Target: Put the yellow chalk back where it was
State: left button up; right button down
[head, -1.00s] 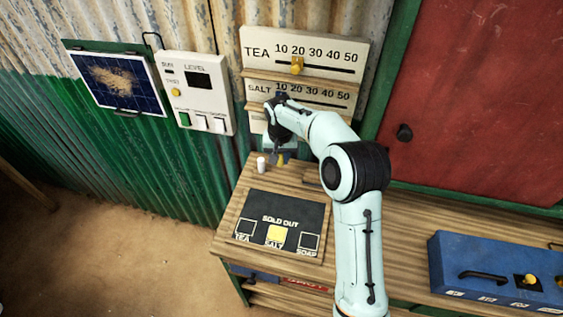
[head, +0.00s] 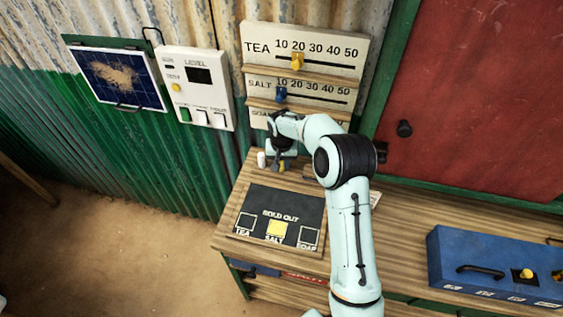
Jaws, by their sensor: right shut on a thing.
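My right gripper (head: 279,164) points down over the back left of the wooden counter. It is shut on a small yellow piece, which looks like the yellow chalk (head: 285,166); only a little of it shows beside the dark fingers. I cannot tell whether its lower end touches the counter. A white chalk (head: 262,159) stands upright just left of the gripper. My left gripper is not in view.
A dark "SOLD OUT" board (head: 262,205) with a yellow square on SALT lies in front of the gripper. A slider panel (head: 350,60) stands behind it. A blue box (head: 450,250) sits at right on the wooden counter (head: 400,215).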

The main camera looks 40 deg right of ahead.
jog(key=c, duration=0.9)
grip_release()
jog(key=shift+f, duration=0.15)
jog(key=r, duration=0.8)
jog(key=shift+s+a, duration=0.3)
jog(key=shift+s, duration=0.05)
jog(key=shift+f, duration=0.1)
jog(key=shift+s, duration=0.1)
